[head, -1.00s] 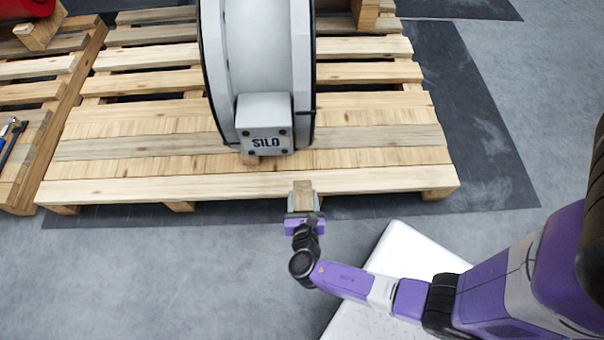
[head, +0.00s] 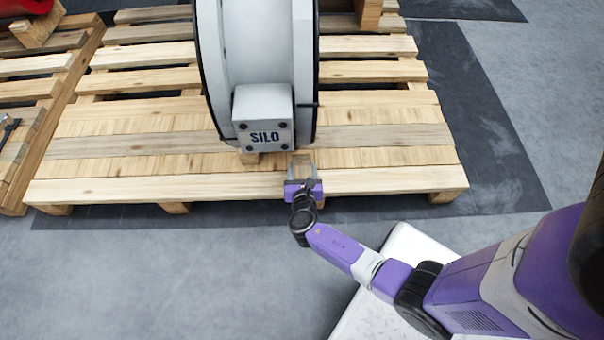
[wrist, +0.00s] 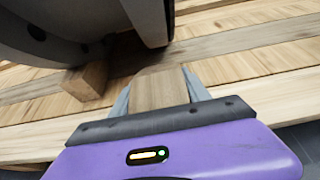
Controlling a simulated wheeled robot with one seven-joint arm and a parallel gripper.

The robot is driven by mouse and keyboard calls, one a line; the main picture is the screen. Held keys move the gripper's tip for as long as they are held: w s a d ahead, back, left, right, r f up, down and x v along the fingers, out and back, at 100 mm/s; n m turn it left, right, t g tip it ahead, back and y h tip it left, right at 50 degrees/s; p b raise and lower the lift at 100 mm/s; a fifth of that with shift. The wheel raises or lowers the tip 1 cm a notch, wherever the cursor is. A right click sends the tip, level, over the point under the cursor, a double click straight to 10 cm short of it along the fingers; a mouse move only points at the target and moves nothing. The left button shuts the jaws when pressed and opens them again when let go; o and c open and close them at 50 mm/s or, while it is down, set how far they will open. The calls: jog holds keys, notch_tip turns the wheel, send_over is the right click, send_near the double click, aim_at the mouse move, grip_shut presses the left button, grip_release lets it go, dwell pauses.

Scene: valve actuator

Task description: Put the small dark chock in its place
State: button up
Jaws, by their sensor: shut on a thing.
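My gripper (head: 303,172) is shut on a brown wooden chock (wrist: 158,88), which sits between its two grey fingers in the wrist view. The held chock (head: 302,159) also shows in the head view, over the pallet's front boards, just right of the grey block marked SILO. Whether it touches the pallet is unclear. The big grey valve body (head: 255,60) stands on the wooden pallet (head: 100,188). Another wooden chock (wrist: 88,82) lies under the valve's edge, left of the held one. It shows partly below the SILO block (head: 264,118) in the head view.
A second pallet (head: 22,170) stands at the left, with a wood block (head: 38,32) and a red thing (head: 25,7) at its back.

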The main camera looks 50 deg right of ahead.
notch_tip(320, 180, down, 3)
jog(key=shift+b, duration=0.9)
jog(key=shift+w+d+f, duration=0.1)
jog(key=shift+d+f, duration=0.05)
jog(key=shift+f+b, duration=0.1)
jog(key=shift+b, duration=0.25)
jog(key=o, duration=1.6)
